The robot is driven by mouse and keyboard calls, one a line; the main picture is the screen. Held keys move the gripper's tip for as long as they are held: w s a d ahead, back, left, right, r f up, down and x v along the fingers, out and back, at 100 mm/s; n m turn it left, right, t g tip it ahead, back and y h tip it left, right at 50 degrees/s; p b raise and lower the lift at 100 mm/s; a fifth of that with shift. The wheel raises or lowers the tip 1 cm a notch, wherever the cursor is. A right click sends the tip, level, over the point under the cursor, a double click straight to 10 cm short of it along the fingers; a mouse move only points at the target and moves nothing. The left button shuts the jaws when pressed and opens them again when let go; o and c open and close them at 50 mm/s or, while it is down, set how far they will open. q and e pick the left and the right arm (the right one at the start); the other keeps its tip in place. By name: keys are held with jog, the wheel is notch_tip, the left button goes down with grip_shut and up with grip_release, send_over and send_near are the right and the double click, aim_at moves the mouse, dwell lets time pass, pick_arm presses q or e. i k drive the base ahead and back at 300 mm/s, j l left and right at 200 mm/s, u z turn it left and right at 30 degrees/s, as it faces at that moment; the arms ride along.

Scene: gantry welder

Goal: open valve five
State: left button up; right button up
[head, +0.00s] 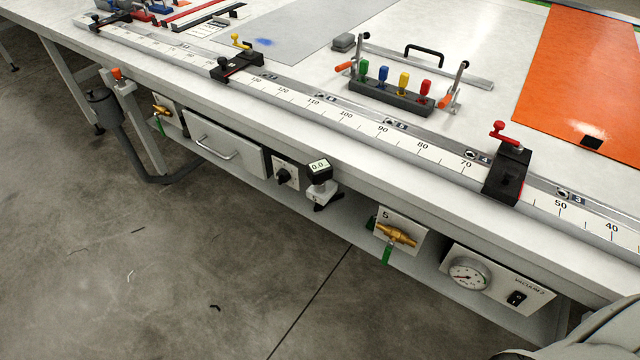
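Valve five is a brass valve (397,235) on a white plate (412,228) marked 5, under the table's front edge, right of centre in the head view. Its green lever (387,254) hangs down, roughly across the line of the brass body. Nothing touches the valve. Neither of my grippers is in the head view.
A second brass valve (162,110) with a green lever is at the far left. A gauge (468,273) and a black switch (516,298) on a vacuum panel sit right of valve five. The floor in front is open.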

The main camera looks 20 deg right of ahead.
aim_at(386, 255)
jog(key=z, duration=1.1)
